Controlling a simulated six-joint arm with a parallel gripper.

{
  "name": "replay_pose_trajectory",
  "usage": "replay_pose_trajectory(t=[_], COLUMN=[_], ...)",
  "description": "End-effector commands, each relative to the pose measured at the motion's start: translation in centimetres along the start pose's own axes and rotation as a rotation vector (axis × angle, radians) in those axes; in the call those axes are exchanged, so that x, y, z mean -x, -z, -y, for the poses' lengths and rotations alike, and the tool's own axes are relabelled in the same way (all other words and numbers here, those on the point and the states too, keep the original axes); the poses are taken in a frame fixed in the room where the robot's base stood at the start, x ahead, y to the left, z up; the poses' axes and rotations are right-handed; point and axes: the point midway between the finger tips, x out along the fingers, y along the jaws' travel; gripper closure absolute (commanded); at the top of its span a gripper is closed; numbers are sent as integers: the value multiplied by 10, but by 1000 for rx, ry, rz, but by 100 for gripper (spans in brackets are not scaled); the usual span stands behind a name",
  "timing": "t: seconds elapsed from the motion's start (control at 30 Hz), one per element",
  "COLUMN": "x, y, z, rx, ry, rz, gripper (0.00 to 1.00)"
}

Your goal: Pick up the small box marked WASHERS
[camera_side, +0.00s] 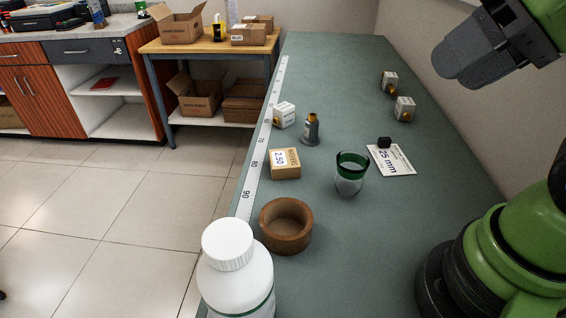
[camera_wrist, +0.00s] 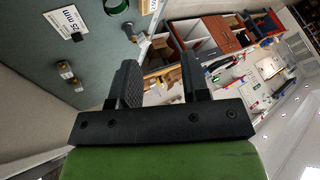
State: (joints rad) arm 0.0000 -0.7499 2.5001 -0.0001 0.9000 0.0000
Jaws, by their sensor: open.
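A small brown cardboard box (camera_side: 286,170) sits on the green bench top, near the ruler strip in the side view. Its white label reads 2.50; the small print beside it is too small to read for sure. No other small box shows a readable WASHERS mark. My gripper (camera_side: 455,65) is high at the upper right of the side view, well apart from the brown box. In the wrist view my gripper (camera_wrist: 160,82) is open, with nothing between its fingers.
A white bottle (camera_side: 236,275) stands in front. A 25 mm card (camera_side: 392,160) and two small boxes (camera_side: 404,108) lie right.

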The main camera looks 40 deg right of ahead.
Motion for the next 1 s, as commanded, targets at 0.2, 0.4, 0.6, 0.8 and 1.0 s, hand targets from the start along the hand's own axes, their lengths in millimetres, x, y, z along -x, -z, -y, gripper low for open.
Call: replay_pose_trajectory(t=[0.2, 0.4, 0.6, 0.8, 1.0], x=[0, 0, 0, -8, -47], y=[0, 0, 0, 14, 60], z=[0, 0, 0, 0, 1], rx=[0, 0, 0, 151, 705], ry=[0, 0, 0, -41, -146], rz=[0, 0, 0, 23, 127], gripper=[44, 2, 2, 2, 2])
